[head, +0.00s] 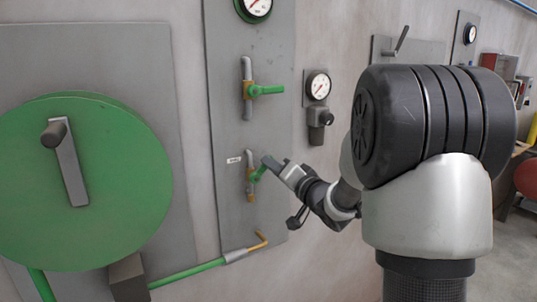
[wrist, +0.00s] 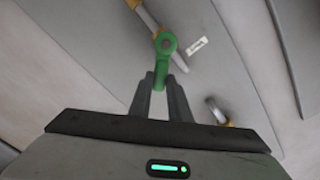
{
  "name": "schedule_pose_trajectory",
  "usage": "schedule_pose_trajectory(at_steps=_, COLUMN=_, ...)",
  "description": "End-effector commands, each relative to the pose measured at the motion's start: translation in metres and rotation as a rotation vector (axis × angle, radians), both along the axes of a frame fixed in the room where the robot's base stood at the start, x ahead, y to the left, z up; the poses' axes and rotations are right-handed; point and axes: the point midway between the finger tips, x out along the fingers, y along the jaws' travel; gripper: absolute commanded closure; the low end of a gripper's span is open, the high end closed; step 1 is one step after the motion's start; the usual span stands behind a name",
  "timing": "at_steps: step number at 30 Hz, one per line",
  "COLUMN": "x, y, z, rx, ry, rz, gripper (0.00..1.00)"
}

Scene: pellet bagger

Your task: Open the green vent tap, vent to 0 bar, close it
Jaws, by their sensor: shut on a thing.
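The lower green tap (head: 257,174) sits on a short brass and grey vertical pipe on the grey wall panel, beside a small white label (head: 234,160). My gripper (head: 268,163) reaches it from the right and is shut on its lever. In the wrist view the green lever (wrist: 166,46) runs from its pivot down between my two fingers (wrist: 160,82), slanted to the pipe. The pressure gauge (head: 258,7) at the panel top is partly cut off. Its reading is too small to tell.
Another green tap (head: 267,90) is above, its lever pointing right. A small gauge (head: 318,86) with a black fitting is right of the panel. A large green disc (head: 80,215) with a crank handle is at left. A green pipe (head: 188,273) runs below.

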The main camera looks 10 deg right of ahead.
Motion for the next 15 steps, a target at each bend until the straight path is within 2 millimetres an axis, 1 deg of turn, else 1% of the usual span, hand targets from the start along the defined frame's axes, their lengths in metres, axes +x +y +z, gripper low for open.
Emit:
schedule_pose_trajectory(at_steps=7, x=0.002, y=-0.009, z=-0.009, rx=0.223, ry=0.076, rz=-0.003, gripper=1.0)
schedule_pose_trajectory(at_steps=15, x=0.004, y=-0.013, z=-0.022, rx=0.452, ry=0.151, rz=-0.002, gripper=1.0)
